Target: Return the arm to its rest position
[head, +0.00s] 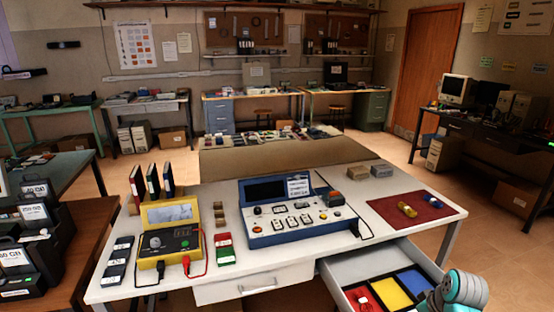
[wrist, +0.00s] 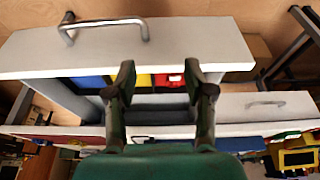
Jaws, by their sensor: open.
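My gripper (wrist: 160,82) shows in the wrist view with its two dark fingers apart and nothing between them. It is over or in front of the pulled-out drawer (wrist: 215,52), whose front panel and metal handle (wrist: 105,25) are at the top of that view. In the head view, part of my teal arm (head: 460,290) shows at the lower right, by the open drawer (head: 335,270). The gripper's fingers cannot be made out there. The drawer has blue, yellow and red compartments. A small object with a white label (head: 363,299) lies in the red one.
A second, shut drawer (head: 252,286) is left of the open one. Floor is clear right of the table.

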